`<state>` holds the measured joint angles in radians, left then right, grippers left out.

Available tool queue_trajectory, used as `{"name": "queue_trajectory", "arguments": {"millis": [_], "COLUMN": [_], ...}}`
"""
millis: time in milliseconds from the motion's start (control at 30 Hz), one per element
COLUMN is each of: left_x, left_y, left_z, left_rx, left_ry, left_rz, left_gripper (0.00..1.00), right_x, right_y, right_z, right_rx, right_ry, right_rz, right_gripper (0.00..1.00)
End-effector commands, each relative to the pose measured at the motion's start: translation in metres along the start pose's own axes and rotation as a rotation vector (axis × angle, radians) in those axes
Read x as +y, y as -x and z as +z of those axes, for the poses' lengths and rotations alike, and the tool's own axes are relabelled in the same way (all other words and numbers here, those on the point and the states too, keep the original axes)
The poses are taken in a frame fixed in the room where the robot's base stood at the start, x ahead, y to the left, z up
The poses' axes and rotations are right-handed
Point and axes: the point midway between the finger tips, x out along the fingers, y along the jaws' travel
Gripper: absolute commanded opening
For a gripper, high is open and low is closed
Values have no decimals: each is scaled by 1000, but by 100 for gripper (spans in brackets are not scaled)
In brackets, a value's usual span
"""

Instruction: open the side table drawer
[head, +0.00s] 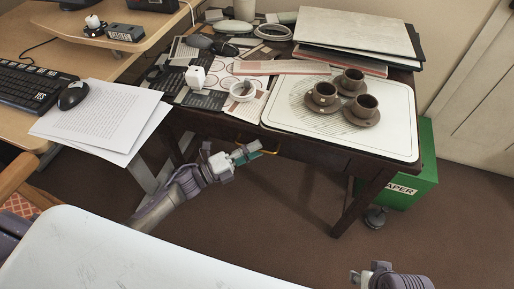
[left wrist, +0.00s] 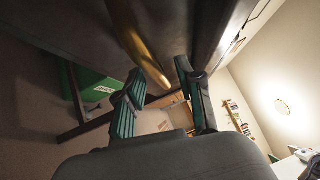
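The side table (head: 345,174) is dark wood, and its drawer front (head: 292,147) looks flush under the top. A brass handle (head: 270,152) on the drawer shows just beyond my left gripper (head: 250,152). In the left wrist view the handle (left wrist: 138,45) runs down toward the space between the fingertips of my left gripper (left wrist: 160,80). Those fingers are apart; I cannot tell whether either touches the handle. My right gripper (head: 366,277) is low at the bottom edge, far from the drawer, with its fingers too small and cut off to read.
Three brown cups on saucers (head: 350,80) stand on a white board (head: 400,130) on the table. Papers (head: 105,118) overhang the desk at left. A green paper bin (head: 415,178) stands behind the table's right leg. Brown floor (head: 270,205) is clear in front.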

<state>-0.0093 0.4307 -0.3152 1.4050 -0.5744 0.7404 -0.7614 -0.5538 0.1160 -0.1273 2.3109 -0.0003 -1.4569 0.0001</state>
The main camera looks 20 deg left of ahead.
Motion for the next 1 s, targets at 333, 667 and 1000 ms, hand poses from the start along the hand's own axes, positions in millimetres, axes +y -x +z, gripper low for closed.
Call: {"name": "queue_trajectory", "arguments": {"millis": [333, 667, 1000], "left_x": [1, 0, 1], "left_y": [-13, -13, -12], "left_z": [0, 0, 0], "left_rx": [0, 0, 0], "left_ry": [1, 1, 1], "left_rz": [2, 1, 2], "left_gripper": [37, 0, 0], "right_x": [0, 0, 0], "right_y": [2, 2, 2], "right_z": [-1, 0, 0], "right_rx": [4, 3, 1], "right_ry": [0, 0, 0], "right_rz": [1, 0, 0], "right_gripper": [40, 40, 40]}}
